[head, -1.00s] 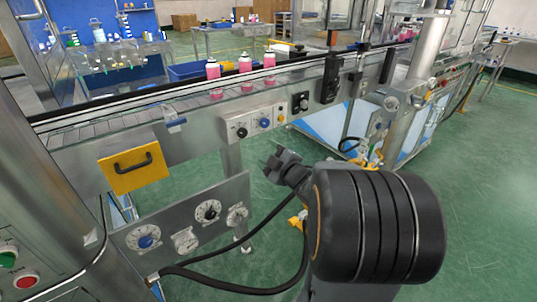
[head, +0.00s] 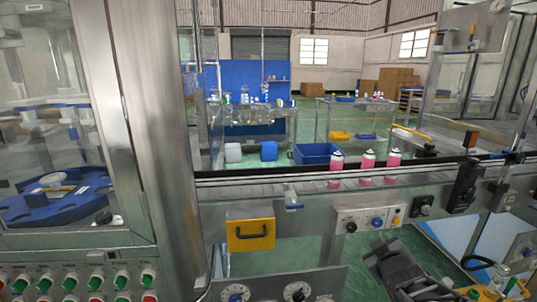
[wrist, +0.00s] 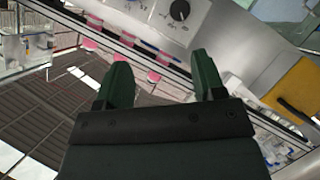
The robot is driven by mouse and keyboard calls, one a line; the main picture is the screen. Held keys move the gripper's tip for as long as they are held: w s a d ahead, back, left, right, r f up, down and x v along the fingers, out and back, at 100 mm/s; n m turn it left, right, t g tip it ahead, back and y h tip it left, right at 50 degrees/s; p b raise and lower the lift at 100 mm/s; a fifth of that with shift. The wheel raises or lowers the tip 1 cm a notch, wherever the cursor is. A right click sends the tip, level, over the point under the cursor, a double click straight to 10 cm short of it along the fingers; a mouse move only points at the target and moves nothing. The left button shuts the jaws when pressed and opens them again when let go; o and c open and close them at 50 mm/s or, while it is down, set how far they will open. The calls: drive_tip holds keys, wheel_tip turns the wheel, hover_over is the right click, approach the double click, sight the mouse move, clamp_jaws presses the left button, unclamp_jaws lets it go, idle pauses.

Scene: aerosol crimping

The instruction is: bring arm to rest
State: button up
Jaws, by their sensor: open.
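My gripper (wrist: 160,76) shows in the wrist view with its two dark green fingers wide apart and nothing between them. In the head view a dark grey end part of my arm shows at the lower right, in front of the conveyor and below its control box. Its fingers are hard to make out there. Three pink cans with pale tops (head: 367,166) stand upright in a row on the conveyor (head: 240,187), beyond and apart from my arm. Pink shapes also show past the fingers in the wrist view.
A yellow panel with a black handle (head: 251,235) and a knob box (head: 369,219) sit on the conveyor's front. A steel column (head: 150,120) and a button panel (head: 80,282) stand at the left. A blue crate (head: 317,153) is behind the conveyor.

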drive_tip(key=s+a+r+m+g+y+p, duration=0.1)
drive_tip(key=s+a+r+m+g+p, duration=0.1)
drive_tip(key=s+a+r+g+p, duration=0.3)
drive_tip(key=s+a+r+m+g+y+p, duration=0.1)
drive_tip(key=s+a+r+m+g+p, duration=0.2)
drive_tip(key=s, duration=0.7)
drive_tip(key=a+r+g+p, duration=0.2)
drive_tip(key=a+p, duration=0.2)
drive_tip(key=a, duration=0.1)
drive_tip(key=shift+s+y, duration=0.15)
drive_tip(key=shift+y, duration=0.25)
drive_tip(key=shift+r+m, duration=0.1)
drive_tip(key=shift+m, duration=0.2)
drive_tip(key=shift+c, duration=0.3)
